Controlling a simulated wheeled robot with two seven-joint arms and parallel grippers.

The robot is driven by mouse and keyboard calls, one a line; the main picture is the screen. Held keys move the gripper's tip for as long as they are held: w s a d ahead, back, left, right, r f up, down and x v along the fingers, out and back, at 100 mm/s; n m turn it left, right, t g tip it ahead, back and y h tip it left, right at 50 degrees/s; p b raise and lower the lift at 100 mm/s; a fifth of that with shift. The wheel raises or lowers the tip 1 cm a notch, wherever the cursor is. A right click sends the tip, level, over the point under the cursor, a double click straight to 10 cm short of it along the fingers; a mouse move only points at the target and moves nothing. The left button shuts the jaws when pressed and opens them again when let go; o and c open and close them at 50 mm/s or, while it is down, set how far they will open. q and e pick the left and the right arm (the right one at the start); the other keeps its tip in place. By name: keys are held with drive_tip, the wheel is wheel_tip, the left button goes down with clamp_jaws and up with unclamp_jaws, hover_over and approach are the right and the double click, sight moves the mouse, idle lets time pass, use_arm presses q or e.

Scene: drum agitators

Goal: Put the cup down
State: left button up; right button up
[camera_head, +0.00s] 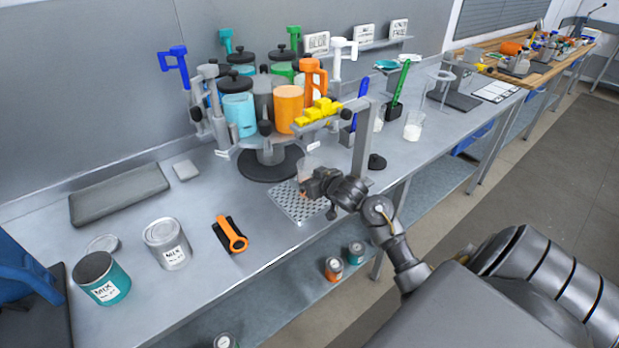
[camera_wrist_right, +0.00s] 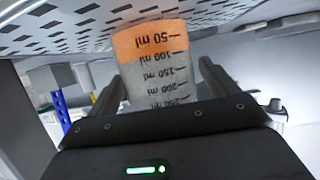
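The cup (camera_head: 309,168) is clear, with orange liquid in its bottom, and is at the perforated metal tray (camera_head: 292,206) under the dispenser. In the right wrist view the cup (camera_wrist_right: 152,65) shows upside down with printed ml marks. It stands between the two fingers of my right gripper (camera_wrist_right: 160,75), which appear shut on its sides. The tray (camera_wrist_right: 60,28) is close to the cup's base; I cannot tell if they touch. In the head view my right gripper (camera_head: 312,186) partly hides the cup. My left gripper is not in view.
The dispenser's grey post (camera_head: 361,145) stands just right of the cup. A carousel of paint canisters (camera_head: 289,106) is behind. Mix cans (camera_head: 167,244) and an orange-handled tool (camera_head: 231,235) are on the left. The bench front between tool and tray is clear.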

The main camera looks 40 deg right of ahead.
drive_tip(key=shift+r, duration=0.25)
drive_tip(key=p+v, duration=0.1)
drive_tip(key=v, duration=1.1)
